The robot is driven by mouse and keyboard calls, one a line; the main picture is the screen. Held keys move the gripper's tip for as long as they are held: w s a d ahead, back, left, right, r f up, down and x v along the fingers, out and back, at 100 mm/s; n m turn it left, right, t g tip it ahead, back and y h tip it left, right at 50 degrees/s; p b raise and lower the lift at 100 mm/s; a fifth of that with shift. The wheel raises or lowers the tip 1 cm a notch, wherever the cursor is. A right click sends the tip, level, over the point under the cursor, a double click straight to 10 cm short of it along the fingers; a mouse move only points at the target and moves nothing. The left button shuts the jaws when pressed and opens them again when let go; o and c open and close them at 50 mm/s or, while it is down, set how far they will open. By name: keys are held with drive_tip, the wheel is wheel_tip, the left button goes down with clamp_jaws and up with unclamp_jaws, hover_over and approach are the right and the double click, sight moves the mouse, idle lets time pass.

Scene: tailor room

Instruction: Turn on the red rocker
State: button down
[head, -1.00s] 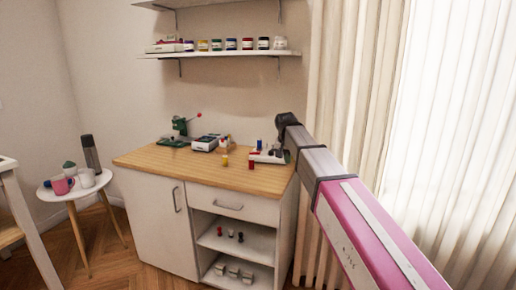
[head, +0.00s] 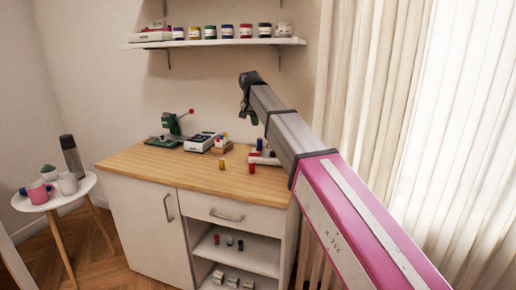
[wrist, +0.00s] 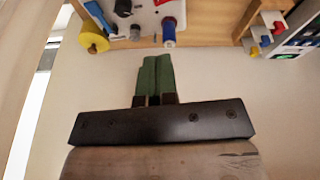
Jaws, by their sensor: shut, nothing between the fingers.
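I cannot make out a red rocker for certain in either view. A white-and-dark boxy device (head: 200,142) sits on the wooden countertop; part of it shows at the right edge of the wrist view (wrist: 303,38). A white base (head: 264,158) with small coloured spools around it is at the counter's right end; it also shows at the top of the wrist view (wrist: 150,15). My gripper (head: 246,119) is raised above the counter's right part, apart from these things. In the wrist view its green fingers (wrist: 156,62) are together and empty.
A green press with a red-tipped lever (head: 172,128) stands at the back left of the counter (head: 160,165). A yellow spool (head: 222,164) stands near the middle. A shelf with jars (head: 215,43) hangs above. The front left of the counter is clear.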

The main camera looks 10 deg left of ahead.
sight(260, 153)
drive_tip(key=shift+f, duration=0.15)
drive_tip(key=x, duration=1.2)
drive_tip(key=shift+s+d+f, duration=0.25)
drive_tip(key=shift+s+f, duration=0.05)
drive_tip(key=shift+f, duration=0.6)
drive_tip(key=shift+d, duration=0.1)
